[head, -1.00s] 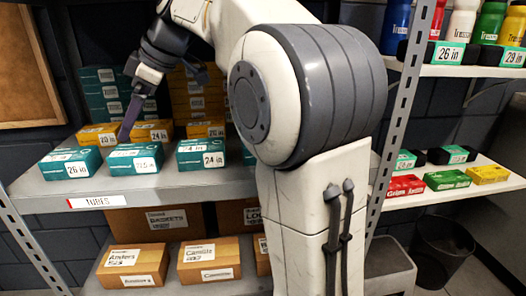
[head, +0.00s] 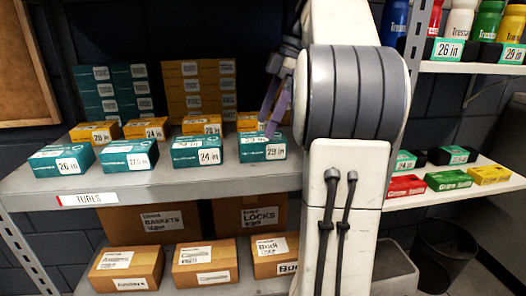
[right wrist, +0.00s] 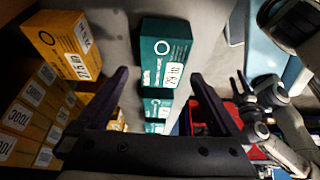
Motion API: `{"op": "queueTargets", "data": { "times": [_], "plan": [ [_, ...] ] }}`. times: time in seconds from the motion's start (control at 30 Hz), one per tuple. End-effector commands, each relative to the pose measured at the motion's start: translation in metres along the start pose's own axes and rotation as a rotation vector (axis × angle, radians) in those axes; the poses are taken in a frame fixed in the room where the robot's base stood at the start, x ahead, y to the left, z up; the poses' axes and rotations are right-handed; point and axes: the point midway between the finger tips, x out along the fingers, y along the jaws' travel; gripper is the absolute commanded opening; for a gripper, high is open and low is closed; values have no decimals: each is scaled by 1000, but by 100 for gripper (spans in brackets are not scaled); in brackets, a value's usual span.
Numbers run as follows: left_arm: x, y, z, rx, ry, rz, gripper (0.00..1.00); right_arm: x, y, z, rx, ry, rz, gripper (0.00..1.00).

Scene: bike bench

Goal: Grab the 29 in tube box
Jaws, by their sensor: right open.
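The teal 29 in tube box (head: 262,148) stands at the right end of the front row of teal boxes on the shelf. In the right wrist view, the 29 in box (right wrist: 166,58) lies ahead, between the directions of the two fingers. My right gripper (head: 274,108) is above and just behind the box in the head view, pointing down. In the right wrist view my right gripper (right wrist: 160,75) is open with nothing held between its dark fingers.
The 24 in box (head: 198,151) is close on the left of the 29 in box. Yellow boxes (head: 143,129) stand behind, with taller stacks (head: 199,88) at the back. The grey shelf (head: 215,182) has a bare front strip. A metal upright (head: 408,90) is to the right.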

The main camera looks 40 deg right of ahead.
Motion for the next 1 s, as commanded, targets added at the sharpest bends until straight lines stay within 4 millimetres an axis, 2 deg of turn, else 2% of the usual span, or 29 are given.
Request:
{"op": "queueTargets", "data": {
  "times": [0.3, 0.4, 1.0],
  "plan": [
    [34, -2, 2, 0, 0, 0, 50, 41, -5, 2, -1, 0, 0, 100],
    [40, -3, 2, 0, 0, 0, 50, 51, -5, 2, -1, -1, 1, 100],
    [39, -3, 2, 0, 0, 0, 50, 53, -4, 2, 1, -1, 2, 100]
  ]
}}
